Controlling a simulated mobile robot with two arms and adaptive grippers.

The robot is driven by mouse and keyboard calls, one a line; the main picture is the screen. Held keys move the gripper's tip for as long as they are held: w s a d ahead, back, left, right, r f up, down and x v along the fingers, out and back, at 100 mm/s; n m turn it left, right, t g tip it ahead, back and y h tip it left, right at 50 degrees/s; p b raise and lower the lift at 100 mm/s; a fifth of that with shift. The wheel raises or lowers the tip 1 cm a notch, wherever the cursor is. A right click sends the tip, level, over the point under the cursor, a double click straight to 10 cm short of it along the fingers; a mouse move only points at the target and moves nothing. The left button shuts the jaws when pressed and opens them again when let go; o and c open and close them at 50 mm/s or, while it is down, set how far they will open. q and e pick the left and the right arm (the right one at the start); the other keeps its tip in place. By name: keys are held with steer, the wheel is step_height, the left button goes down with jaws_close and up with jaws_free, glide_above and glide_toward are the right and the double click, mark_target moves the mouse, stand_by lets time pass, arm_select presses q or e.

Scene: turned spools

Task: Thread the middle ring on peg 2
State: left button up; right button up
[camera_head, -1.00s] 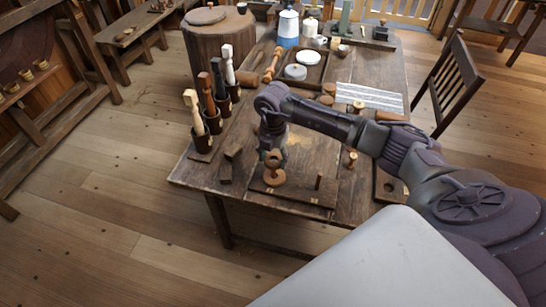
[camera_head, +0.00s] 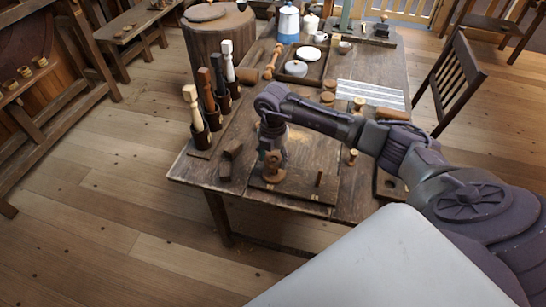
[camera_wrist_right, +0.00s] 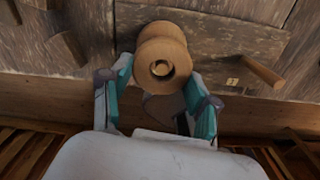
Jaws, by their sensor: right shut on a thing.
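A turned wooden spool-like ring (camera_wrist_right: 161,52) with a hole in its end sits between the fingers of my right gripper (camera_wrist_right: 160,92) in the right wrist view. In the head view my right gripper (camera_head: 273,150) points down, shut on this ring (camera_head: 272,159), over the left part of the dark peg board (camera_head: 298,191). A wooden round piece (camera_head: 272,175) shows just below it; I cannot tell whether it is separate or around a peg. A bare upright peg (camera_head: 319,179) stands right of it, also visible in the wrist view (camera_wrist_right: 262,72). My left gripper is not in view.
A rack of several upright handled tools (camera_head: 200,140) stands at the table's left edge. A small turned piece (camera_head: 352,157) stands to the right, and a tray with white dishes (camera_head: 297,68) lies farther back.

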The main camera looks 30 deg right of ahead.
steer(key=shift+f+b, duration=0.45)
steer(key=shift+f, duration=0.2)
stand_by(0.3)
steer(key=o, duration=1.2)
steer(key=shift+r, duration=0.1)
step_height(320, 180, up, 10)
steer(key=p, duration=0.7)
steer(key=shift+p, duration=0.3)
